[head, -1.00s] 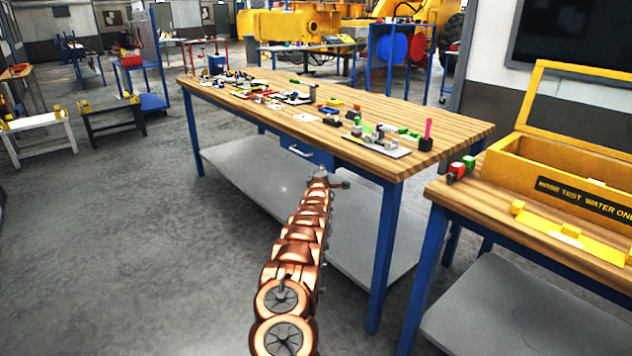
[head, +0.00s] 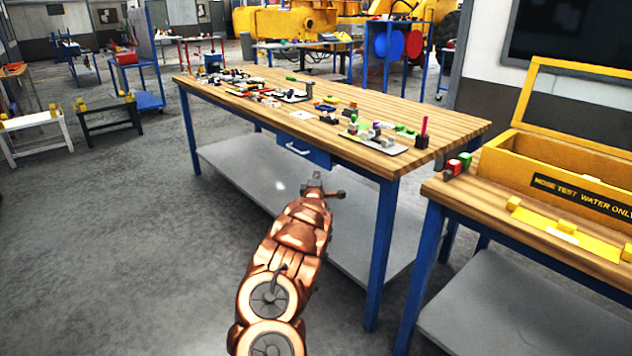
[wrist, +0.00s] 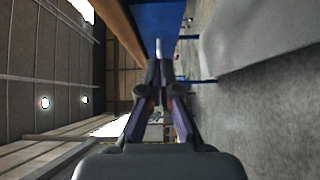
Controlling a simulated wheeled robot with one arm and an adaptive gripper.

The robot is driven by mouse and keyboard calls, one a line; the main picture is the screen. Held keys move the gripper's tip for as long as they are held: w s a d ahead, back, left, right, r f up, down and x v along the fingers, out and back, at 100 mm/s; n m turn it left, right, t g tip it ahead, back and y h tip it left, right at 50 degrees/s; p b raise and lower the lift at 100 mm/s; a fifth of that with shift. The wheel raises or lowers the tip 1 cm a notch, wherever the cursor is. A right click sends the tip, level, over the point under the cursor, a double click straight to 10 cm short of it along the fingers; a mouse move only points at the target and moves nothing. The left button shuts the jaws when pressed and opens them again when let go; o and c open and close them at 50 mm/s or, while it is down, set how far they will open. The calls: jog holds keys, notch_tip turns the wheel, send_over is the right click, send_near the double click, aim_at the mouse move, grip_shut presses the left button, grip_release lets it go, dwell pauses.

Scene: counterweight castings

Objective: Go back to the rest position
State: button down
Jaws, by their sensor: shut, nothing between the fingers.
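My gripper (head: 318,186) is at the end of my copper-coloured arm, in front of the long workbench (head: 392,166) and below the height of its wooden top. In the wrist view my gripper (wrist: 158,75) has its two fingers brought together at the tips, with nothing between them. The view there is turned on its side, with the bench's blue drawer front (wrist: 163,18) beyond the fingertips. The drawer (head: 303,150) with its pale handle shows just above my gripper in the head view. My gripper appears apart from the bench.
Small coloured parts lie along the bench top, with a grey plate (head: 385,147) near the right end. A grey lower shelf (head: 240,170) runs beneath. At right, a second bench holds an open yellow box (head: 555,165).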

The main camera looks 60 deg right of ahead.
jog(key=shift+v, duration=1.25)
